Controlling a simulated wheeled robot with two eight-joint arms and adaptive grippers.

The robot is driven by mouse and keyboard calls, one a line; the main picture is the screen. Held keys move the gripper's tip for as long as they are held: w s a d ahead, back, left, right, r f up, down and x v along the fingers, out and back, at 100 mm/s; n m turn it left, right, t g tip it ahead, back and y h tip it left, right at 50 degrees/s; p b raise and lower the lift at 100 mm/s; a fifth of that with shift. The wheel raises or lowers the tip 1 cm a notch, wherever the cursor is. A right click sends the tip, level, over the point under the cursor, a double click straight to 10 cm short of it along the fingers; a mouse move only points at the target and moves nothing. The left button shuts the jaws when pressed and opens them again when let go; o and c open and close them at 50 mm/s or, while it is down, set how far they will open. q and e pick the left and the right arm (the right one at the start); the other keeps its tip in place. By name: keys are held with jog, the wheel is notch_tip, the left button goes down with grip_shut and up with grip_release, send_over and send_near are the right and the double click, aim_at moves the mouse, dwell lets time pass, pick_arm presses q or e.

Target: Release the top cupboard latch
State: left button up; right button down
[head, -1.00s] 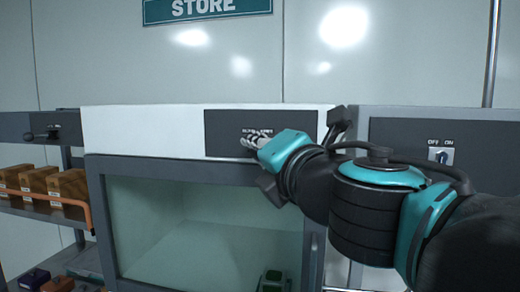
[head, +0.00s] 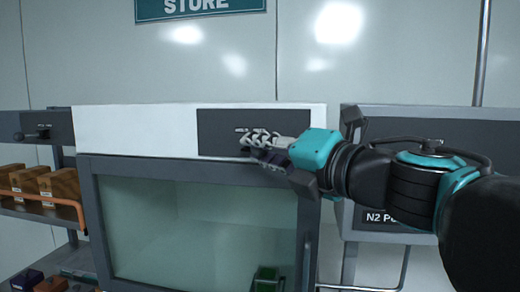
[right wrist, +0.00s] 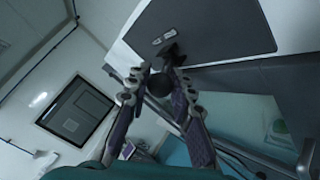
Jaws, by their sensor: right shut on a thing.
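The cupboard (head: 140,132) has a white top front with a dark latch panel (head: 215,122) above a glass door (head: 185,225). My right gripper (head: 256,143) is at this panel, coming in from the right, and its fingers cover the latch in the head view. In the right wrist view, my right gripper (right wrist: 160,85) is shut on a dark round latch knob (right wrist: 158,84). A dark stem shows between the knob and the panel (right wrist: 215,30). Small label marks on the panel are too small to read. My left gripper is not in view.
A shelf with wooden blocks (head: 60,184) and an orange rail stands at the left, under another dark panel with a lever (head: 36,133). A grey unit labelled "N2" (head: 375,216) is at the right, behind my arm. A green object (head: 266,277) shows behind the glass.

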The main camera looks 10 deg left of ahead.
jog(key=c, duration=1.3)
grip_release()
jog(key=shift+w, duration=0.15)
jog(key=v, duration=1.2)
